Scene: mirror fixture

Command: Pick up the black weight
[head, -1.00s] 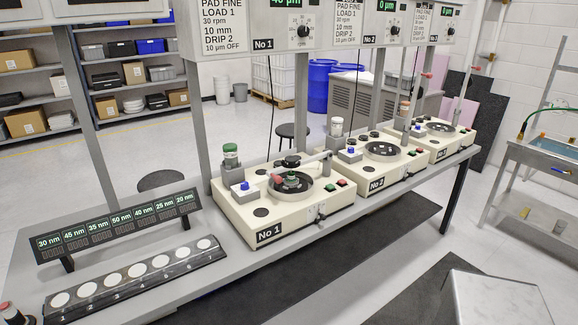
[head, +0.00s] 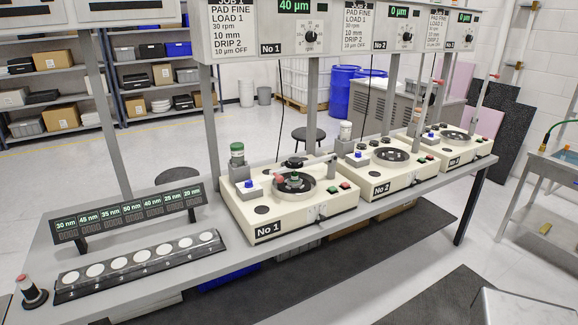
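A black, knob-like piece (head: 292,162) sits at the back of the cream polishing machine No 1 (head: 267,215), behind its dark round plate. It looks like the black weight, but it is too small to be sure. Small dark round pieces (head: 374,142) also sit at the back of machine No 2 (head: 395,180); I cannot tell if any is a weight. My gripper is not in view.
A grey bench (head: 225,268) carries the machines, a thickness display (head: 125,210) and a black tray (head: 62,296) of several white discs. A red-topped button post (head: 32,290) stands at its left end. Uprights and overhead panels (head: 290,35) rise behind. A grey-topped block (head: 525,308) is at lower right.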

